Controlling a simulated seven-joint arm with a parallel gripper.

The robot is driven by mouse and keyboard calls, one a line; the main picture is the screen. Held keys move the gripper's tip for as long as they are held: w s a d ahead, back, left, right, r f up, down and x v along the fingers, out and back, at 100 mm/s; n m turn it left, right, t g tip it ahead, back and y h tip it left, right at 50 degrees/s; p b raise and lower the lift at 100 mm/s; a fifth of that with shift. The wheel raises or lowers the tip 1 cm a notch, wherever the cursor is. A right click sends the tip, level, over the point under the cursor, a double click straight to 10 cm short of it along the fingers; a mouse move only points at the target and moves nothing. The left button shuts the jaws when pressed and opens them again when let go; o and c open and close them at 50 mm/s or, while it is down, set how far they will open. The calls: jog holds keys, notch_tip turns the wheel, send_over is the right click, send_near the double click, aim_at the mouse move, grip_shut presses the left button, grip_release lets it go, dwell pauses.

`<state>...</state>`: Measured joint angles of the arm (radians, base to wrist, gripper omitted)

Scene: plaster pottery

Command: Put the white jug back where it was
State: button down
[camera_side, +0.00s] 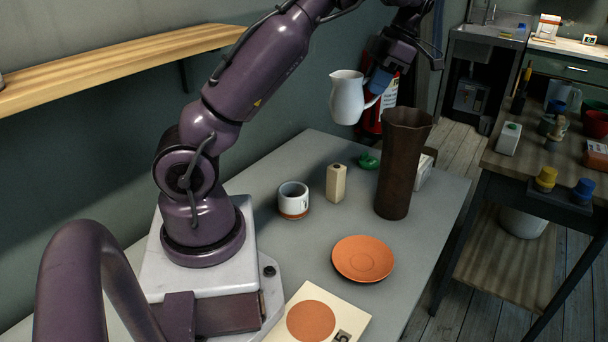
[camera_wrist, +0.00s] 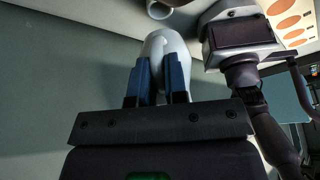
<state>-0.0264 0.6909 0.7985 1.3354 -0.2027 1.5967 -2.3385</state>
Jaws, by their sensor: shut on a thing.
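The white jug (camera_side: 347,98) hangs in the air above the far part of the grey table, nearly upright, in the side view. My gripper (camera_side: 380,82) is shut on it at its handle side, to the right of its body. In the wrist view the jug (camera_wrist: 166,46) shows beyond the two blue fingers of my gripper (camera_wrist: 158,80). The fingers hide its handle there. An orange saucer (camera_side: 363,259) lies empty on the table.
A tall brown vase (camera_side: 400,165) stands right of and below the jug. A white cup with an orange base (camera_side: 293,201), a beige bottle (camera_side: 336,184) and a green item (camera_side: 369,161) stand nearby. A wooden shelf (camera_side: 120,68) is on the wall at left.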

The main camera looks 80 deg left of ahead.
jog(key=s+a+f+m+t+y, duration=0.1)
jog(key=s+a+f+m+y, duration=0.2)
jog(key=s+f+m, duration=0.75)
jog(key=shift+n, duration=0.75)
jog(key=shift+w+a+f, duration=0.75)
jog(key=shift+a+f, duration=1.25)
jog(key=shift+f, duration=0.2)
jog(key=shift+w+a+f, duration=0.75)
jog(key=shift+a+f, duration=1.25)
jog(key=shift+f, duration=0.2)
jog(key=shift+w+a+f, duration=0.75)
jog(key=shift+a+f, duration=1.25)
jog(key=shift+f, duration=0.2)
jog(key=shift+f, duration=0.1)
jog(key=c, duration=1.6)
grip_release()
jog(key=shift+f, duration=0.1)
jog(key=o, duration=0.5)
jog(key=shift+c, duration=0.2)
